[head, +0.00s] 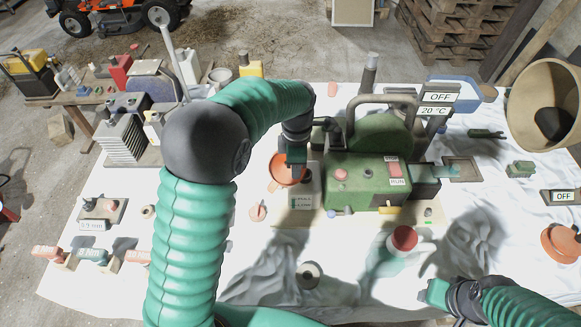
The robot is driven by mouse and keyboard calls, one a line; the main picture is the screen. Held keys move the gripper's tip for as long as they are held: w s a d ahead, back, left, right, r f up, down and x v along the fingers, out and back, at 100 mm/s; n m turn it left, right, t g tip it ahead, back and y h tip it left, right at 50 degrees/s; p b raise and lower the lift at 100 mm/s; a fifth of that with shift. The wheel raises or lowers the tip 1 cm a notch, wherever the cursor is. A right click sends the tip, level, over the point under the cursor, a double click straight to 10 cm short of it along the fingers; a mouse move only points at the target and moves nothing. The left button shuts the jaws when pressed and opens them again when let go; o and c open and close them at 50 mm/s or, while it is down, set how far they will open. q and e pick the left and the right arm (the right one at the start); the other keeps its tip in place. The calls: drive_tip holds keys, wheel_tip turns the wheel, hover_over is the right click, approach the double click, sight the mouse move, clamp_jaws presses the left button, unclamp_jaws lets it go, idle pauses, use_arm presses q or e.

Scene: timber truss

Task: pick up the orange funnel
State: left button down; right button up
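An orange funnel (285,174) shows near the middle of the white-covered table in the head view, left of the green machine. Its wide round rim faces up, and a narrow part sticks out toward the lower left. My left gripper (296,156) points down at the funnel's far side and overlaps its rim. Its fingertips are partly hidden, so I cannot tell whether they touch or grip the funnel. My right gripper (437,292) is low at the right, over the white cloth, away from the funnel. Its finger opening is not clear.
The green machine (370,180) stands just right of the funnel. A red-topped cylinder (403,239) stands in front of it. An orange round object (562,242) lies at the right edge. A large tan barrel (545,105) is at the far right. Bare cloth (340,250) lies in front.

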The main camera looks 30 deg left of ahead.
use_arm(q)
drive_tip(key=s+d+r+b, duration=0.2)
drive_tip(key=s+d, duration=0.6)
drive_tip(key=s, duration=0.2)
drive_tip(key=shift+s, duration=0.25)
drive_tip(key=c, duration=1.3)
unclamp_jaws()
drive_tip(key=shift+w+a+f, duration=0.15)
drive_tip(key=shift+w+a, duration=0.05)
drive_tip(key=shift+a, duration=0.1)
drive_tip(key=o, duration=0.5)
drive_tip(key=shift+s, duration=0.1)
drive_tip(key=shift+c, duration=0.2)
drive_tip(key=o, duration=0.4)
drive_tip(key=shift+d, duration=0.25)
use_arm(e)
drive_tip(key=shift+s+a+f, duration=0.15)
drive_tip(key=shift+s+f, duration=0.2)
drive_tip(key=shift+f, duration=0.25)
drive_tip(key=shift+s+a+f, duration=0.1)
drive_tip(key=shift+s+f, duration=0.25)
drive_tip(key=shift+f, duration=0.2)
use_arm(q)
wheel_tip(320, 180, up, 17)
use_arm(e)
drive_tip(key=shift+a+r, duration=0.1)
drive_tip(key=shift+r, duration=0.1)
